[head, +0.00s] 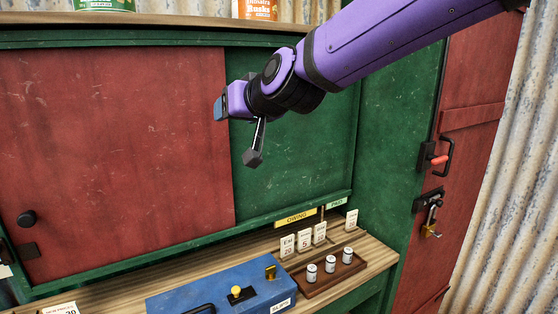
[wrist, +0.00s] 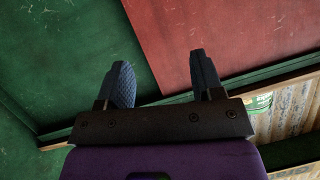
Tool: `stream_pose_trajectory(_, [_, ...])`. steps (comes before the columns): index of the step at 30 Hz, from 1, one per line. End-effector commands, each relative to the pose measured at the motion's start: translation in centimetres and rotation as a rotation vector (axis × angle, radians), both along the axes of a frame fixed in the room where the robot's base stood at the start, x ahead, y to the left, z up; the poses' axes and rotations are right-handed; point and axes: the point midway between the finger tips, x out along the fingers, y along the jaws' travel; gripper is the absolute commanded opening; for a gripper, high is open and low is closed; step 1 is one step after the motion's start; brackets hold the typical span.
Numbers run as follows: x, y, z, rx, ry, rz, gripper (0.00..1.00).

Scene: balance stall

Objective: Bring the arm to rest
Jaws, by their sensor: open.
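My purple arm reaches in from the upper right in the head view. My gripper (head: 237,133) hangs in front of the green and red sliding panels, above the counter. In the wrist view my gripper (wrist: 160,82) shows two dark fingers set well apart, with nothing between them. Behind the fingers are the green panel (wrist: 60,50) and the red panel (wrist: 225,35). In the head view the red panel (head: 120,150) covers the left side and the green panel (head: 300,150) the right.
On the counter stand a blue box (head: 215,290) with a yellow knob, a wooden tray (head: 330,275) with three small pale cylinders, and several white cards (head: 304,240). Tins (head: 255,9) sit on the shelf above. A red door (head: 470,140) with a latch is at right.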

Motion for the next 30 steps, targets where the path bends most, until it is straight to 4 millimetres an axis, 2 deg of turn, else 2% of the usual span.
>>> stream_pose_trajectory(1, [-0.3,-3.0,0.5,-0.02,0.017,-0.018,0.61])
stream_pose_trajectory(8, [-3.9,-14.6,-0.1,-0.133,0.146,-0.092,0.61])
stream_pose_trajectory(12, [-7.4,-21.2,-1.3,-0.2,0.237,-0.158,0.61])
stream_pose_trajectory(14, [-9.2,-23.8,-1.9,-0.227,0.28,-0.19,0.61])
stream_pose_trajectory(18, [-13.8,-29.5,-3.7,-0.287,0.384,-0.277,0.61])
stream_pose_trajectory(21, [-17.4,-33.0,-5.3,-0.325,0.464,-0.344,0.61])
stream_pose_trajectory(24, [-20.6,-35.6,-6.7,-0.353,0.536,-0.406,0.61])
stream_pose_trajectory(27, [-23.1,-37.3,-7.9,-0.373,0.591,-0.454,0.61])
stream_pose_trajectory(30, [-24.7,-38.2,-8.6,-0.384,0.628,-0.484,0.61])
